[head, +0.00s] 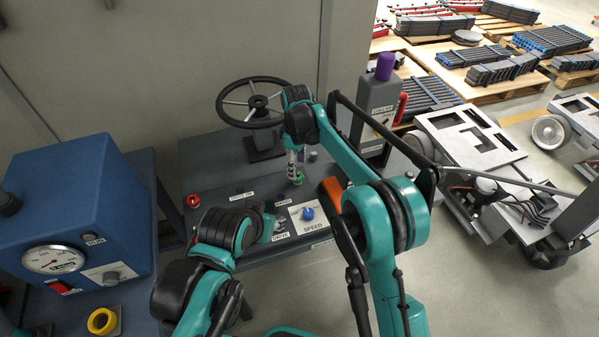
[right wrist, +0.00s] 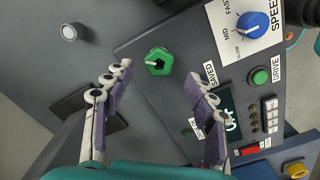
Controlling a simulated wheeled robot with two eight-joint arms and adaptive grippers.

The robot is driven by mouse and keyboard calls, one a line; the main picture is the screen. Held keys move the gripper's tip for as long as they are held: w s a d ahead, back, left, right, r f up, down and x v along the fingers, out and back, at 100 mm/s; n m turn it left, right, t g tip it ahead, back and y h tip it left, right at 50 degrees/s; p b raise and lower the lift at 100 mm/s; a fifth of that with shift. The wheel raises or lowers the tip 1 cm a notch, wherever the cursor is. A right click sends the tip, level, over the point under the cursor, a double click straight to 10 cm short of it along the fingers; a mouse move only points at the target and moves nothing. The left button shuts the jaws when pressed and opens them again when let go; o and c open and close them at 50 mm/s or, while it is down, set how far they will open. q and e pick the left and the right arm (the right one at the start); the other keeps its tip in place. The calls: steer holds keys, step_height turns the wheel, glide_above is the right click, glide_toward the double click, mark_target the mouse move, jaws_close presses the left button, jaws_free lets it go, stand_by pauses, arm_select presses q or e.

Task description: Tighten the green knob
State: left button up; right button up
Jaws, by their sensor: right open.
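The green knob (right wrist: 158,61) sits on the dark console panel in the right wrist view, with a pale mark on its top. It also shows in the head view (head: 298,179), just under my right gripper (head: 292,165). In the right wrist view my right gripper (right wrist: 158,82) is open. Its two purple-padded fingers are wide apart, with the knob beyond the gap between their tips and not held. My left gripper (head: 268,226) is partly hidden by its own arm over the console's front, and its fingers are not clear.
A blue speed dial (head: 308,213), a green drive button (right wrist: 260,76) and a display (right wrist: 231,117) are close by on the console. A steering wheel (head: 254,103) stands behind. A blue gauge box (head: 70,215) is at left, and a purple-topped post (head: 380,100) at right.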

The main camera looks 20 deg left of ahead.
step_height(320, 180, down, 5)
steer(key=shift+r+b, duration=0.2)
steer(key=shift+b, duration=0.45)
steer(key=shift+w, duration=0.1)
steer(key=c, duration=1.2)
steer(key=shift+m, duration=0.4)
